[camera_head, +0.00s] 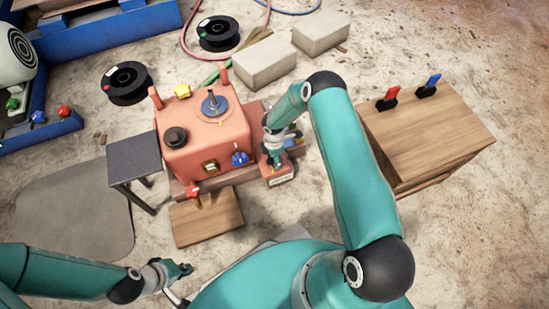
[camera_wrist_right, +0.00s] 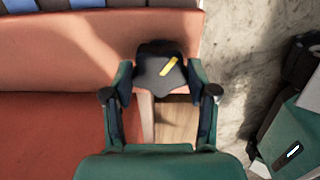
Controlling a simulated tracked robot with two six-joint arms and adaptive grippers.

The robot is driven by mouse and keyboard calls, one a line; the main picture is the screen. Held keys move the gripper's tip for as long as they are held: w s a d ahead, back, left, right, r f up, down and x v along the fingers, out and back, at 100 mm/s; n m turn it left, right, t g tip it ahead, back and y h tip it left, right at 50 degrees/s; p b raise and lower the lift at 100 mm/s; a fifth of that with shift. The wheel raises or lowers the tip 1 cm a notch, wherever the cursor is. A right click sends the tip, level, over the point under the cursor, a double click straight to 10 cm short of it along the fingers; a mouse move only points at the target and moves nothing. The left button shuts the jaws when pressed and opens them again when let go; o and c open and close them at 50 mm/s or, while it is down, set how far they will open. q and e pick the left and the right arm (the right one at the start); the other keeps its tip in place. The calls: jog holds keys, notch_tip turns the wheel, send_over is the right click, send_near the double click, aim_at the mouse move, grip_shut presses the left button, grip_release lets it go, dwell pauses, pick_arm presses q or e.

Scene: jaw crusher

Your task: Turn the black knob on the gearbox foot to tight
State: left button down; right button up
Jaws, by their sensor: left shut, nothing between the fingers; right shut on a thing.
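The black knob (camera_wrist_right: 158,72) shows in the right wrist view as a dark, lobed knob with a yellow pointer mark slanting to the upper right. My right gripper (camera_wrist_right: 160,92) is shut on it, one finger on each side. In the head view this gripper (camera_head: 274,160) is low at the right side of the salmon-red gearbox (camera_head: 187,152), over its foot (camera_head: 280,181), and the black knob is hidden there. My left gripper (camera_head: 182,270) is shut and empty at the lower left, apart from the gearbox.
A red knob (camera_head: 193,193) and a blue knob (camera_head: 239,158) are on the gearbox front. A grey stool (camera_head: 133,156) stands left, and a wooden board (camera_head: 207,217) lies in front. A wooden table (camera_head: 425,135) with red and blue levers stands right. Concrete blocks (camera_head: 265,65) lie behind.

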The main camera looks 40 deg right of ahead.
jog(key=m+b, duration=0.2)
jog(key=m, duration=0.2)
jog(key=shift+f, duration=0.1)
jog(key=m+b, duration=0.2)
jog(key=m, duration=0.2)
jog(key=shift+m, duration=0.4)
jog(key=m+b, duration=0.3)
jog(key=m, duration=0.2)
jog(key=shift+b, duration=0.3)
jog(key=shift+d+m+b, duration=0.1)
jog(key=shift+m+b, duration=0.65)
jog(key=shift+m, duration=0.85)
jog(key=o, duration=1.2)
jog(key=shift+c, duration=0.2)
